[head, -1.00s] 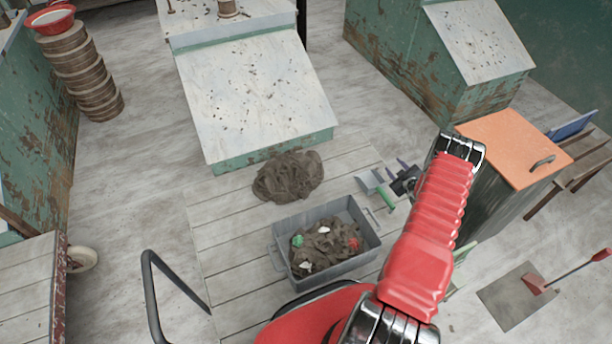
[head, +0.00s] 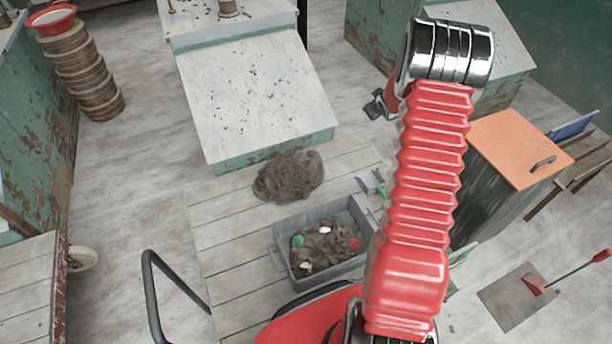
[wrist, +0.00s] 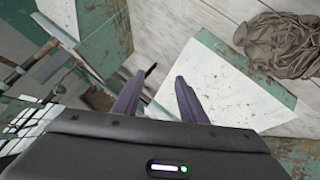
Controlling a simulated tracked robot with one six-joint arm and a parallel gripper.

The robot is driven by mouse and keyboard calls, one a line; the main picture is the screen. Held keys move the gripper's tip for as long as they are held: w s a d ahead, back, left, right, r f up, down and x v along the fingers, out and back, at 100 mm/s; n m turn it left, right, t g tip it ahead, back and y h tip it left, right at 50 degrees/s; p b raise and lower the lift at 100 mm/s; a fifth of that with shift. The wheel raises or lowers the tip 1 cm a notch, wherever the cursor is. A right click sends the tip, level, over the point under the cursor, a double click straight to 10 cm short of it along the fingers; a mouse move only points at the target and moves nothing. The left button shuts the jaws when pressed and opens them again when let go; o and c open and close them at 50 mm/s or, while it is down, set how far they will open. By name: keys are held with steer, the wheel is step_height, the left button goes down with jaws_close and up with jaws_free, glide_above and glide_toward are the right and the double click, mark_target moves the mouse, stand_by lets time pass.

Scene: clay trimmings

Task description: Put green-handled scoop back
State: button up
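The green-handled scoop (head: 371,182) lies on the pale plank platform, just right of the grey tub. Its grey pan and a bit of green handle show in the head view, and my arm hides the rest. My gripper (head: 376,106) is raised well beyond the scoop, over the floor between the two green cabinets. In the wrist view my gripper (wrist: 160,88) has its two purple-grey fingers apart with nothing between them. The scoop is not clearly visible in the wrist view.
The grey tub (head: 283,262) holds clay scraps with green, red and white bits. An orange-topped cabinet (head: 520,150) stands right of my arm.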

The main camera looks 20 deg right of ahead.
steer(key=s+a+r+m+g, duration=0.1)
steer(key=s+a+r, duration=0.3)
steer(key=a+r, duration=0.35)
steer(key=s+a+r+y, duration=0.1)
steer(key=s+a+r, duration=0.3)
steer(key=a+r, duration=0.3)
steer(key=s+a+r+m+g, duration=0.1)
steer(key=s+a+r, duration=0.4)
steer(key=a, duration=0.4)
steer(key=s+a+r+g+y, duration=0.1)
steer(key=s+a+y, duration=0.1)
steer(key=s+a, duration=0.7)
steer(key=s+a+r+g+y, duration=0.1)
steer(key=s+a+r, duration=0.1)
steer(key=s+a, duration=0.8)
steer(key=s, duration=0.5)
steer(key=shift+r+m+y, duration=0.15)
steer(key=shift+m+y, duration=0.25)
